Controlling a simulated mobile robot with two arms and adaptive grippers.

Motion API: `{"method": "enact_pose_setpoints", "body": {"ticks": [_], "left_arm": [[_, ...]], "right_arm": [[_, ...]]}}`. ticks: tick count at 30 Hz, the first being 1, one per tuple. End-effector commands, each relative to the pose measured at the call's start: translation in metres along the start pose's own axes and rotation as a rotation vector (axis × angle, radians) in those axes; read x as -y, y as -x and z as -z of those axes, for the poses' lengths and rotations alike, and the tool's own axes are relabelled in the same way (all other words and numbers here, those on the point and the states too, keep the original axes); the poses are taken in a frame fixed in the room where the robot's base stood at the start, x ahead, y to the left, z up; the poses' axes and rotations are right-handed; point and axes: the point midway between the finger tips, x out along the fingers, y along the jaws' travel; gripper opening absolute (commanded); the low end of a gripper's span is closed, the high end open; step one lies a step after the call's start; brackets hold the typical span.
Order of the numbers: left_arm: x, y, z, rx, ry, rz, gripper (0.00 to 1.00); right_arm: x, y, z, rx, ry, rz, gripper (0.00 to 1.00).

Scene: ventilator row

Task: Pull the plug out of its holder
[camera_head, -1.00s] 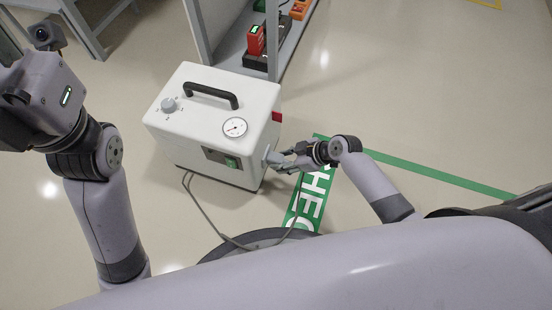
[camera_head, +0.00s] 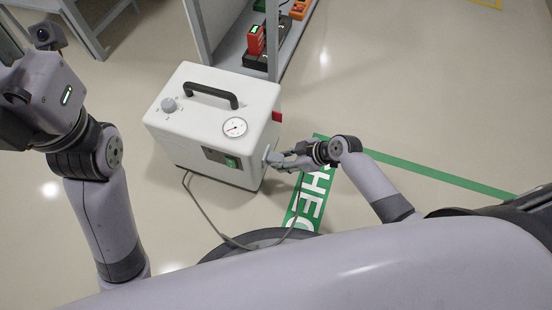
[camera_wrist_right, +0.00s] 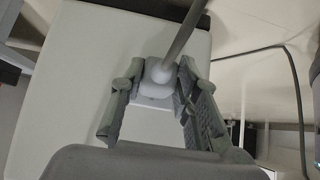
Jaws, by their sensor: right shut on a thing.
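The white ventilator (camera_head: 215,115) stands on the floor in the head view, with a black handle, a knob and a gauge on top. My right gripper (camera_head: 277,157) is at its right side face, and in the right wrist view its two fingers (camera_wrist_right: 160,100) are shut on the pale grey plug (camera_wrist_right: 155,85). A grey cable (camera_wrist_right: 183,32) leads away from the plug. The holder is mostly hidden behind the plug and fingers, so I cannot tell how deep the plug sits. The left arm (camera_head: 85,165) is at the left, its fingers outside the picture.
A shelf (camera_head: 262,62) with a red device (camera_head: 256,40) and orange items stands behind the ventilator. A cable (camera_head: 205,215) loops from the ventilator's front across the floor. A green floor marking (camera_head: 310,200) lies below my right gripper. The floor to the right is clear.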

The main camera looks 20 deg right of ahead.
Motion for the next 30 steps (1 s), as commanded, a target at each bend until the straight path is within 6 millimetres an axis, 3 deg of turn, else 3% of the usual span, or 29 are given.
{"method": "enact_pose_setpoints", "body": {"ticks": [30], "left_arm": [[0.001,0.002,-0.001,0.011,0.001,0.004,0.40]], "right_arm": [[0.000,0.021,-0.023,0.001,0.001,-0.001,0.00]]}}
